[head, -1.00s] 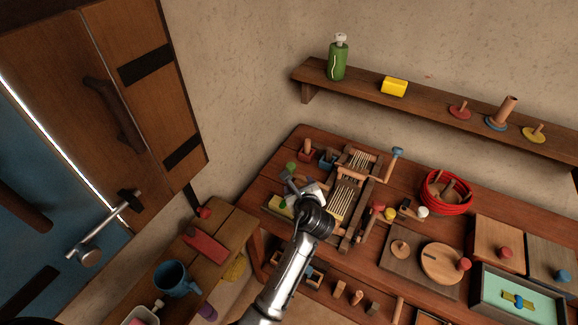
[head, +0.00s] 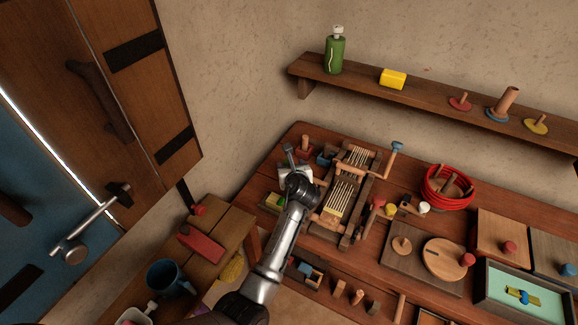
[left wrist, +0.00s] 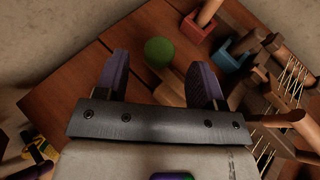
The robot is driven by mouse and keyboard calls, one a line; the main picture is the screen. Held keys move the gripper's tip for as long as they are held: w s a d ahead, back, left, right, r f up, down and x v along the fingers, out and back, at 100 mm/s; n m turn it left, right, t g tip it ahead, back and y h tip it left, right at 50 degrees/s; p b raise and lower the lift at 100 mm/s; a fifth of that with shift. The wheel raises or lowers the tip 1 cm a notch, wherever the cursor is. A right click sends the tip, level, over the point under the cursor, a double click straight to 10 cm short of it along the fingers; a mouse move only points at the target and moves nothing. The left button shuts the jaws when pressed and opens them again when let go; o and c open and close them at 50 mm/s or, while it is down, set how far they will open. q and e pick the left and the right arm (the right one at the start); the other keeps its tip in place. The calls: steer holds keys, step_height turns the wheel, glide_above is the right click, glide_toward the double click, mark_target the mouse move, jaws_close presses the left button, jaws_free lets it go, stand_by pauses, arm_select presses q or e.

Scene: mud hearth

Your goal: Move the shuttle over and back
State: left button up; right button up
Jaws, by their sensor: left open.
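The wooden loom (head: 342,197) with pale warp threads stands on the brown workbench, and its threads also show at the right of the left wrist view (left wrist: 292,78). My left gripper (head: 292,157) is open over the bench, left of the loom. In the left wrist view its purple-faced fingers (left wrist: 162,72) stand apart, with a green ball (left wrist: 158,51) and a wooden piece (left wrist: 172,86) showing in the gap. I cannot tell whether the wooden piece is the shuttle, or whether the fingers touch it. My right gripper is not in view.
A blue cup (left wrist: 230,53) and a red cup (left wrist: 197,27) with a peg stand beyond the gripper. A crank with a blue knob (head: 397,146) rises right of the loom. A red coil (head: 447,188) and boards fill the right. A shelf (head: 430,95) hangs above.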

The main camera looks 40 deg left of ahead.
mark_target(288, 162)
arm_select(q)
steer(key=shift+b+x, duration=0.45)
steer(key=shift+x, duration=1.35)
steer(key=shift+c, duration=0.3)
jaws_close()
